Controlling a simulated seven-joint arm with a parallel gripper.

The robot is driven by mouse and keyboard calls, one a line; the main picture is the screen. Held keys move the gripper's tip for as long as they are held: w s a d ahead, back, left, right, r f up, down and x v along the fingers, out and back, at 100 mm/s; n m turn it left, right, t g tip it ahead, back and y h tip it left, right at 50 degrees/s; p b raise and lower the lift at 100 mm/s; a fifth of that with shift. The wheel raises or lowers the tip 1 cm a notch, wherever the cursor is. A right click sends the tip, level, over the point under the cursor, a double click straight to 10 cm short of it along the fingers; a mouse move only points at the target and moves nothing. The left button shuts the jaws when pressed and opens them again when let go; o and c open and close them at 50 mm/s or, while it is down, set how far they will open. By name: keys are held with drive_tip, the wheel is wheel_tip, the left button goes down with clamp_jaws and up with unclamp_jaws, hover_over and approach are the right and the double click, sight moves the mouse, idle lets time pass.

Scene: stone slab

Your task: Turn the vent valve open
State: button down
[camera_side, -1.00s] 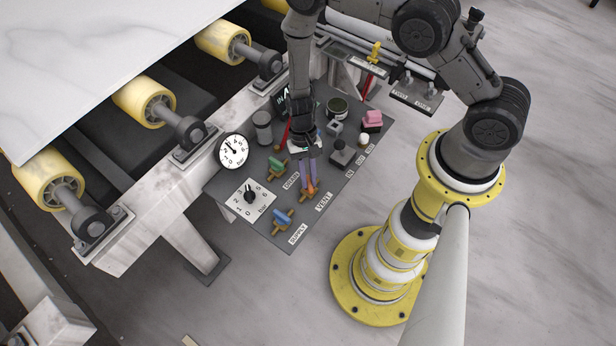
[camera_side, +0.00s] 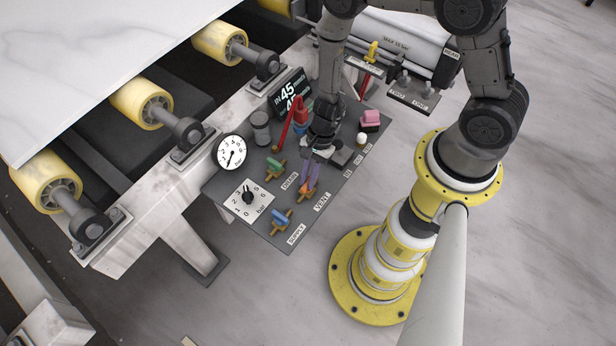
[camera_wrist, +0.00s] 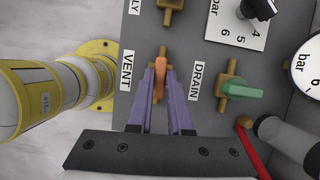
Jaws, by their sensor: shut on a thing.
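The vent valve has an orange handle (camera_side: 305,189) beside the VENT label (camera_side: 322,201) on the grey panel. My gripper (camera_side: 309,182) has purple fingers shut on this handle from both sides. In the wrist view the orange handle (camera_wrist: 159,84) sits between the fingertips (camera_wrist: 160,68) and points along its brass pipe piece. The green drain handle (camera_wrist: 240,89) lies crosswise to its own brass piece. The round gauge (camera_side: 229,152) has its needle pointing down. The vent valve's base is partly hidden by the fingers.
The blue supply handle (camera_side: 281,217) and a black knob on a white dial plate (camera_side: 250,202) are near the panel's front edge. A red lever (camera_side: 286,131), grey cylinder (camera_side: 261,128) and pink block (camera_side: 370,118) stand behind. A dark display (camera_side: 291,93) is at the back.

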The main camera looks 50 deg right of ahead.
drive_tip(key=shift+m, duration=0.5)
drive_tip(key=c, duration=0.8)
unclamp_jaws()
drive_tip(key=shift+c, duration=0.2)
drive_tip(key=v, duration=1.3)
drive_tip(key=shift+s+r, duration=0.25)
drive_tip(key=shift+r, duration=0.15)
